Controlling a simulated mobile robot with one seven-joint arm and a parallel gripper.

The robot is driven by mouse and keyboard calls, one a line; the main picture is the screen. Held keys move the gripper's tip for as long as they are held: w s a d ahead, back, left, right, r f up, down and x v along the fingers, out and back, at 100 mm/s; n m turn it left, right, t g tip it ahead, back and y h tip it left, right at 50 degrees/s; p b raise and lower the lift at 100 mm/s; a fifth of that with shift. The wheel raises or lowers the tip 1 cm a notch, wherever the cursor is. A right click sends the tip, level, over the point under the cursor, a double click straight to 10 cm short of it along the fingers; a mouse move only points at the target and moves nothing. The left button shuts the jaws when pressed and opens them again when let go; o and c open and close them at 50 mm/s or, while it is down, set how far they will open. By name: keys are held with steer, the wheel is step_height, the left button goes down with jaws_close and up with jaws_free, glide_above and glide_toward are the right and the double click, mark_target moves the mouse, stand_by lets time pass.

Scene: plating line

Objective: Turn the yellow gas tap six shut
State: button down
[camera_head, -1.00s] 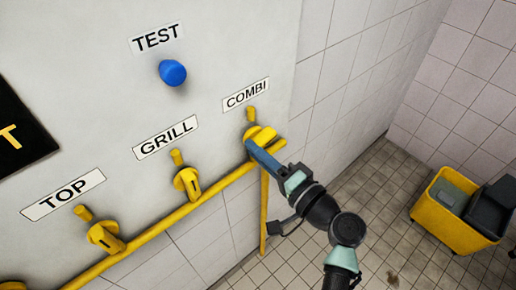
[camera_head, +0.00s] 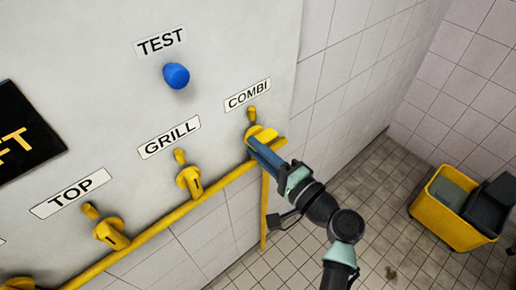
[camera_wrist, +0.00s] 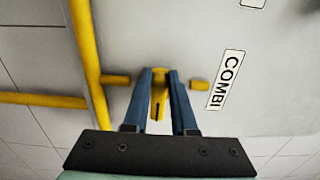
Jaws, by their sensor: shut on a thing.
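The yellow tap under the COMBI label (camera_head: 260,132) is on the wall panel at the right end of the row, and its lever also shows in the wrist view (camera_wrist: 158,105). My gripper (camera_head: 252,143) reaches it from the lower right. In the wrist view the blue fingers (camera_wrist: 160,80) stand on both sides of the tap's lever, shut on it. The fingers hide part of the tap in the head view. No number six is readable on it.
Yellow taps marked GRILL (camera_head: 189,181) and TOP (camera_head: 111,234) are to the left. A blue TEST knob (camera_head: 176,76) sits above. A yellow pipe (camera_head: 155,229) runs below the taps. A yellow mop bucket (camera_head: 447,215) stands on the tiled floor at right.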

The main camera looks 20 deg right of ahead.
steer(key=c, duration=0.7)
jaws_free()
steer(key=shift+s, duration=0.1)
steer(key=b+v, duration=0.3)
steer(key=v, duration=1)
